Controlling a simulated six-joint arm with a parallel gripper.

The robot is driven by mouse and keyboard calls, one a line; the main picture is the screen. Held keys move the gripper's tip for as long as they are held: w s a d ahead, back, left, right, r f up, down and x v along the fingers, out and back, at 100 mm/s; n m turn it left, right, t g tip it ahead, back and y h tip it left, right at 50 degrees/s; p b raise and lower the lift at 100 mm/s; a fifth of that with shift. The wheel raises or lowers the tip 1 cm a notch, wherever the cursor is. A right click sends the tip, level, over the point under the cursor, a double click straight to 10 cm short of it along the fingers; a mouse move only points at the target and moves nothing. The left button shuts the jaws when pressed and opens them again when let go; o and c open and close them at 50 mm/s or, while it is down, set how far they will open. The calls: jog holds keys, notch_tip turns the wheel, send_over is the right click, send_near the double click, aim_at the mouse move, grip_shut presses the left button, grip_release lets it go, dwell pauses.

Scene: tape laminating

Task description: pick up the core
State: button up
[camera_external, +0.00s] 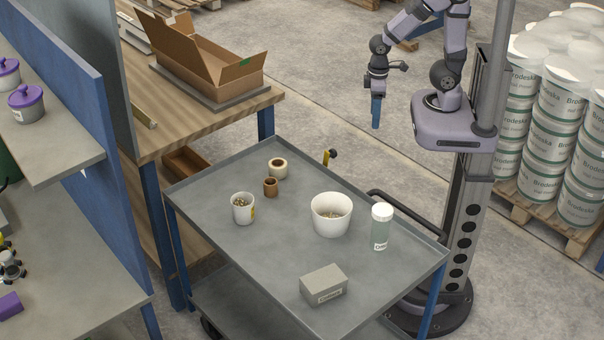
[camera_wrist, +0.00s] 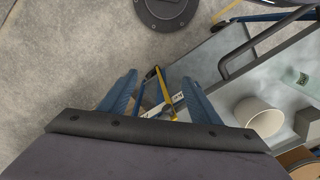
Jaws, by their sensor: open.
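The core looks to be the small brown hollow cylinder (camera_external: 270,187), standing upright on the grey trolley top (camera_external: 290,255) toward its far left side. A pale tape roll (camera_external: 278,168) with a brown inside stands just behind it, close by. My gripper (camera_external: 376,126) hangs pointing down with blue fingers, beyond the trolley's far edge and right of the core, well apart from it. In the wrist view the blue fingers (camera_wrist: 158,82) are apart with nothing held between them. I cannot make out the core in the wrist view.
The trolley also carries a white cup (camera_external: 243,208), a white bowl (camera_external: 331,216), a white-capped jar (camera_external: 381,228) and a grey box (camera_external: 323,284). A yellow-and-black object (camera_external: 330,156) stands at the far edge. An open carton (camera_external: 210,65) sits on the wooden bench.

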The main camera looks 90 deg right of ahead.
jog(key=t+y+b, duration=0.3)
jog(key=t+b, duration=0.5)
jog(key=b, duration=0.6)
send_near(271, 182)
jog(key=s+d+f, duration=0.2)
jog(key=s, duration=0.1)
jog(key=w+a+f+t+h+b, duration=0.1)
jog(key=w+b, duration=0.1)
jog(key=w+a+f+t+h+b, duration=0.1)
jog(key=w+a+t+b, duration=0.1)
jog(key=w+a+f+t+h+b, duration=0.1)
jog(key=w+a+b, duration=0.1)
jog(key=b, duration=0.1)
jog(key=shift+w+m+t, duration=0.3)
jog(key=shift+m, duration=0.1)
jog(key=shift+w+f+m+t+h+b, duration=0.1)
jog(key=shift+f+m+t+h+b, duration=0.2)
jog(key=shift+f+h+b, duration=0.35)
jog(key=shift+h+b, duration=0.35)
jog(key=shift+h, duration=0.1)
jog(key=shift+d+b+x, duration=0.2)
jog(key=shift+b+x, duration=0.35)
jog(key=shift+x, duration=3.1)
